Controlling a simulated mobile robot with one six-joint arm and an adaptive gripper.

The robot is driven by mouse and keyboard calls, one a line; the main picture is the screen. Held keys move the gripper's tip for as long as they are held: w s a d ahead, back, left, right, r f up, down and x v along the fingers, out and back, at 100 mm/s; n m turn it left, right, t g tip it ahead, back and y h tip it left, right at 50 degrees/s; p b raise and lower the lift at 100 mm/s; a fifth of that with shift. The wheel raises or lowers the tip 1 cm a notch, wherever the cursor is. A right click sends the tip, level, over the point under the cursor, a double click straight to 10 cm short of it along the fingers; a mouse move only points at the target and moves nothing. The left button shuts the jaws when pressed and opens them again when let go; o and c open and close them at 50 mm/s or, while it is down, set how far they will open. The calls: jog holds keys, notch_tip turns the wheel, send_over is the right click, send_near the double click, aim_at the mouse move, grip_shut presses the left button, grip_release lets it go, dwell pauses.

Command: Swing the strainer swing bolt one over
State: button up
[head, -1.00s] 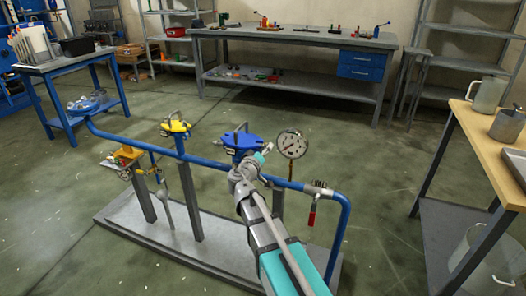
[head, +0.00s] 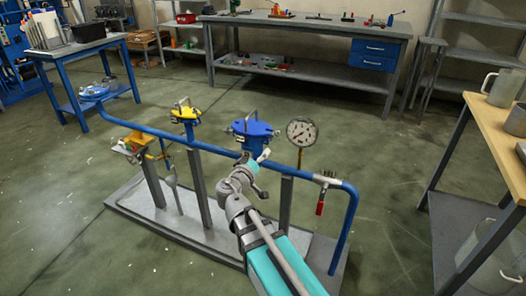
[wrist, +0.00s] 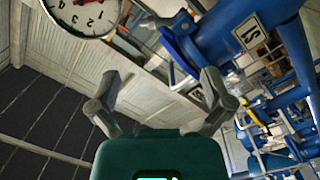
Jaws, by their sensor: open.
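A blue-lidded housing (head: 253,129) with a grey handle on top stands on the blue pipe, and a yellow-lidded unit (head: 186,113) stands to its left. I cannot tell for sure which one is the strainer. My gripper (head: 262,160) is in front of and just below the blue lid, on its right side. In the wrist view the gripper (wrist: 163,95) is open with nothing between its fingers. The blue housing (wrist: 232,38) with a number tag is beyond the right finger there. Swing bolt one cannot be clearly made out in either view.
A round pressure gauge (head: 301,131) stands close to the right of my gripper, and its face fills the wrist view's upper left (wrist: 82,12). A red-handled valve (head: 321,200) hangs from the pipe farther right. A wooden-topped bench (head: 500,125) is at the right.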

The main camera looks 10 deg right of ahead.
jog(key=shift+s+a, duration=0.15)
jog(key=shift+s, duration=0.15)
jog(key=c, duration=0.4)
jog(key=shift+f+n, duration=0.1)
jog(key=shift+n, duration=0.4)
jog(key=c, duration=0.4)
jog(key=shift+d+f+n, duration=0.1)
jog(key=shift+d+n, duration=0.15)
jog(key=shift+n, duration=0.65)
jog(key=c, duration=0.4)
jog(key=shift+w+d+f+n+b, duration=0.15)
jog(key=shift+n+b, duration=0.15)
jog(key=shift+n, duration=0.4)
grip_shut()
jog(key=d+f+n+b, duration=0.1)
jog(key=d+n+b, duration=0.1)
jog(key=n, duration=1.4)
jog(key=w+d+f+n+b, duration=0.1)
jog(key=d+f+n, duration=0.1)
jog(key=n, duration=1.4)
jog(key=shift+d+t+b, duration=0.3)
jog(key=shift+d+b, duration=0.1)
jog(key=shift+d, duration=0.4)
